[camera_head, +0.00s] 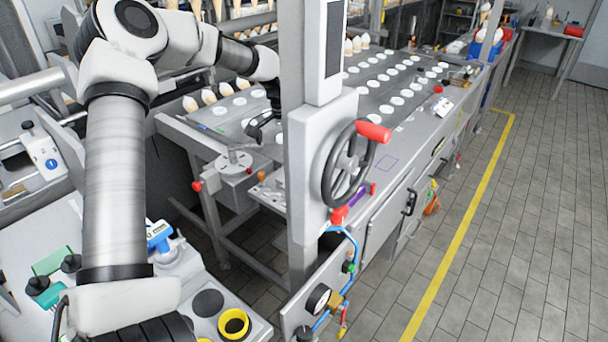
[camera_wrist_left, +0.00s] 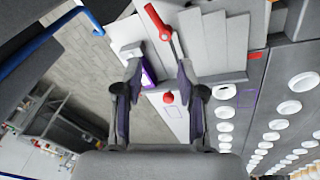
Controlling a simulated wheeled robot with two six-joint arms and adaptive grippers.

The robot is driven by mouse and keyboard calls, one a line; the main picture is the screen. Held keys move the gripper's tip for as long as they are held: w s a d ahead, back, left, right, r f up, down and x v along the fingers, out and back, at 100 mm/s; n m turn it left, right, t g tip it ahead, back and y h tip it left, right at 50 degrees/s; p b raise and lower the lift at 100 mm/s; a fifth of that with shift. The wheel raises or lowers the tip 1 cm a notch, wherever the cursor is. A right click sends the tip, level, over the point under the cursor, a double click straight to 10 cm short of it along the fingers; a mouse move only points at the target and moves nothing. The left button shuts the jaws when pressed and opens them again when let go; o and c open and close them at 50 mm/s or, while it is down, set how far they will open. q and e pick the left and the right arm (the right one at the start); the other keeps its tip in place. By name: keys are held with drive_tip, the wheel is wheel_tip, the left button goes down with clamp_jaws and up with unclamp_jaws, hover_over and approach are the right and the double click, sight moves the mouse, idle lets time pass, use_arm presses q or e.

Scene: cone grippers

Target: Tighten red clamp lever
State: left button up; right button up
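A red lever (camera_wrist_left: 158,22) with a thin metal rod shows at the top of the left wrist view, just beyond my fingertips and apart from them. In the head view, a red lever-like part (camera_head: 340,215) sits below the black handwheel on the grey post; I cannot tell if it is the same lever. My left gripper (camera_wrist_left: 159,68) is open, with nothing between its fingers. In the head view my left gripper (camera_head: 262,128) is behind the post and partly hidden by it. My right gripper is not in view.
A red ball knob (camera_wrist_left: 168,98) lies between my fingers' lines in the wrist view. The machine table has rows of white discs. The tiled floor at right is clear.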

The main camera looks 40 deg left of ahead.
use_arm(q)
drive_tip(key=f+n, duration=0.2)
drive_tip(key=f, duration=0.1)
drive_tip(key=d+f+n+p, duration=0.1)
drive_tip(key=f+n, duration=0.1)
drive_tip(key=f, duration=0.2)
drive_tip(key=f+n, duration=0.2)
drive_tip(key=f, duration=0.2)
drive_tip(key=shift+d+n+g+p, duration=0.3)
drive_tip(key=shift+d+p, duration=0.05)
drive_tip(key=shift+p, duration=0.05)
drive_tip(key=shift+s+r, duration=0.1)
clamp_jaws()
